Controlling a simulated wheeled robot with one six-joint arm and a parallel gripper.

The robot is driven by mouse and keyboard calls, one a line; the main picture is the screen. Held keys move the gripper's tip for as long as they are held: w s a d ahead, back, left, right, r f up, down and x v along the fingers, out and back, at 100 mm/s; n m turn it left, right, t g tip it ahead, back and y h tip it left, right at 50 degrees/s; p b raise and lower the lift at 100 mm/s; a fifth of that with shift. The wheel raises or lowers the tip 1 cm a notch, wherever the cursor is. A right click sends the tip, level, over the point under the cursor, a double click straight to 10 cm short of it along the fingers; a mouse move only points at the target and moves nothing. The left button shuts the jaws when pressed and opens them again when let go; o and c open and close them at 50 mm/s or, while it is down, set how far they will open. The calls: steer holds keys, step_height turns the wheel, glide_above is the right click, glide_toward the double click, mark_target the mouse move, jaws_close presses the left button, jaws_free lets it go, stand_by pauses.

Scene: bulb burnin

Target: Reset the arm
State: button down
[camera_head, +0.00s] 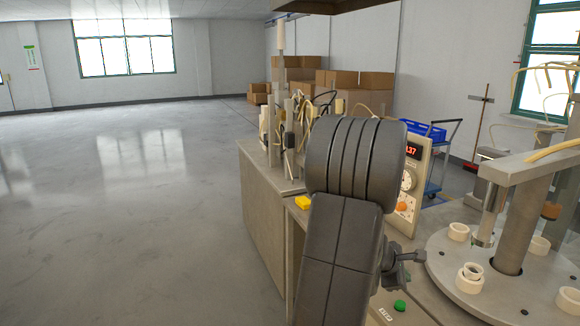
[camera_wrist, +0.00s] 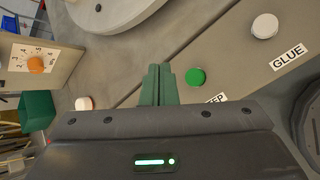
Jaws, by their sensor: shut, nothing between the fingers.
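My arm stands raised in the middle of the head view, in front of the workbench. My gripper (camera_wrist: 159,84) shows in the wrist view with its two green fingers together and nothing between them. The fingers are over the bench top, just left of a round green button (camera_wrist: 196,77). The green button also shows in the head view (camera_head: 400,306), near the bench's front edge. My gripper's fingertips cannot be made out in the head view, where part of the gripper shows beside the arm link.
A round metal turntable (camera_head: 455,285) with white ceramic sockets stands on the right. A control box (camera_head: 409,190) with a dial and red display stands behind my arm. A white button (camera_wrist: 265,25) lies near a GLUE label. Open floor (camera_head: 120,210) spans the left.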

steer(key=b, duration=0.3)
glide_above(398, 305)
step_height(398, 305, down, 4)
steer(key=shift+f, duration=0.1)
steer(key=shift+a+r+b, duration=0.1)
steer(key=shift+r+b, duration=0.1)
steer(key=shift+b, duration=0.2)
step_height(398, 305, up, 3)
steer(key=shift+p, duration=1.1)
step_height(398, 305, down, 2)
steer(key=shift+s+f+b, duration=0.1)
steer(key=shift+f+b, duration=0.05)
steer(key=shift+b, duration=0.9)
steer(key=shift+p, duration=0.75)
steer(key=shift+f+p, duration=0.1)
steer(key=shift+p, duration=0.25)
